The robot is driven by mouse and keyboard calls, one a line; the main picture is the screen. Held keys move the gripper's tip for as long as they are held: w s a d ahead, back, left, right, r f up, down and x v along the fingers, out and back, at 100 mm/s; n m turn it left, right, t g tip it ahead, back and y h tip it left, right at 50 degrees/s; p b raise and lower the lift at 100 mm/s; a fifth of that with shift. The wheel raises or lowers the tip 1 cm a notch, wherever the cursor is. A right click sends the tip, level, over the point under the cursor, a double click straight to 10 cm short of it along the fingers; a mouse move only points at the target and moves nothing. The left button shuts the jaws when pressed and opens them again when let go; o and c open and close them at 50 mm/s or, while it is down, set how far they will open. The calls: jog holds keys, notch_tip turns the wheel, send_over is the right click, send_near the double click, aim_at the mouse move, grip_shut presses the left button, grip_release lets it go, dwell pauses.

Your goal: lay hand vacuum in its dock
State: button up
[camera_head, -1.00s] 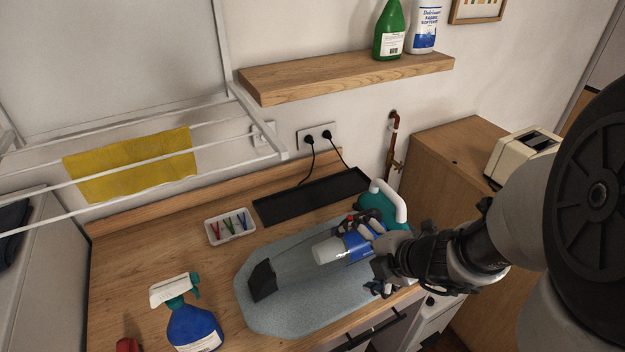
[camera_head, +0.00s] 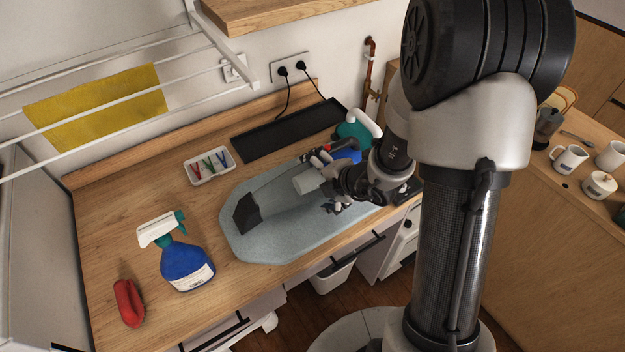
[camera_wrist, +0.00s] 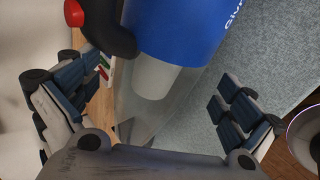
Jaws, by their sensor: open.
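The hand vacuum lies on a grey-blue mat (camera_head: 275,238). It has a blue body (camera_wrist: 185,25), a pale clear front and a black nozzle tip (camera_head: 246,213) pointing left. My gripper (camera_head: 325,187) is at the blue body, partly hiding it. In the wrist view my gripper (camera_wrist: 160,100) is open, with one finger on each side of the vacuum; I cannot tell whether the pads touch it. A long, shallow black tray (camera_head: 262,146), apparently the dock, lies empty along the wall behind the mat, below two plugged-in cables.
A white tray of coloured pegs (camera_head: 209,166) sits left of the black tray. A blue spray bottle (camera_head: 187,265) and a red object (camera_head: 128,303) stand front left. A teal object with a white handle (camera_head: 362,122) is close behind my gripper. A drying rack (camera_head: 130,125) overhangs the left.

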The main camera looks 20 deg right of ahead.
aim_at(313, 181)
jog(key=x, duration=0.2)
jog(key=b+x, duration=0.1)
jog(key=x, duration=0.1)
jog(key=shift+d, duration=0.25)
jog(key=shift+c, duration=0.5)
jog(key=shift+s+f, duration=0.1)
jog(key=c, duration=1.9)
jog(key=shift+o, duration=0.2)
